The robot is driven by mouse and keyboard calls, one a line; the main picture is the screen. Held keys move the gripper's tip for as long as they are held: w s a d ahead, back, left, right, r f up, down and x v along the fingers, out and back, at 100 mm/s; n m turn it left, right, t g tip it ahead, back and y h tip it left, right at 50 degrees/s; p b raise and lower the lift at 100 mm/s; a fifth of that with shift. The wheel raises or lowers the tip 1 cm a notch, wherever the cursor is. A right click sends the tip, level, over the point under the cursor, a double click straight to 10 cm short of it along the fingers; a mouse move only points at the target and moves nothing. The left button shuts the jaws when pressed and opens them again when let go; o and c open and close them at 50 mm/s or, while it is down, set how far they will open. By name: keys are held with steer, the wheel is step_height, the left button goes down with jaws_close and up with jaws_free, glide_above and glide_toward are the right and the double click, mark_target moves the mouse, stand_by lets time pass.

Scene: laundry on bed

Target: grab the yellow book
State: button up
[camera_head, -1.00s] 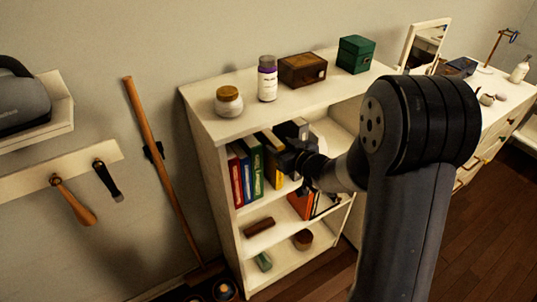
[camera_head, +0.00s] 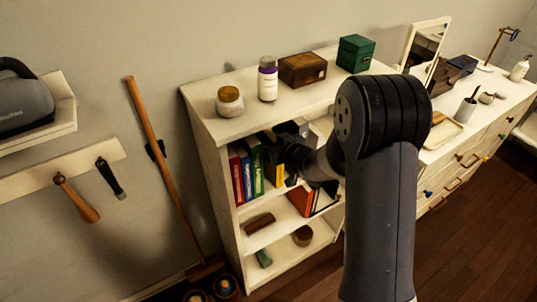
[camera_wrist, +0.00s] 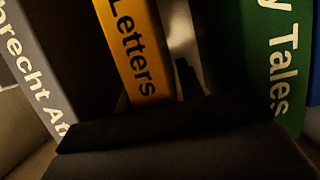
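The yellow book (camera_head: 279,174) stands on the upper shelf of the white bookcase, partly hidden by my gripper (camera_head: 286,157), which reaches into that shelf. In the wrist view the yellow book (camera_wrist: 135,45) shows its spine with the word "Letters", tilted in the picture. The dark gripper body fills the bottom of that view and covers the spine's lower end. One dark finger-like part rises just right of the spine, in the gap before a green book (camera_wrist: 262,60). A second finger cannot be made out, nor can contact with the book.
A grey book (camera_wrist: 28,70) stands left of the yellow one in the wrist view, across a dark gap. Blue (camera_head: 245,172) and red (camera_head: 236,178) books stand beyond the green one. A jar (camera_head: 229,101), bottle (camera_head: 267,79) and boxes stand on the bookcase top (camera_head: 225,128).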

jaws_close()
steer(key=shift+r, duration=0.15)
stand_by(0.5)
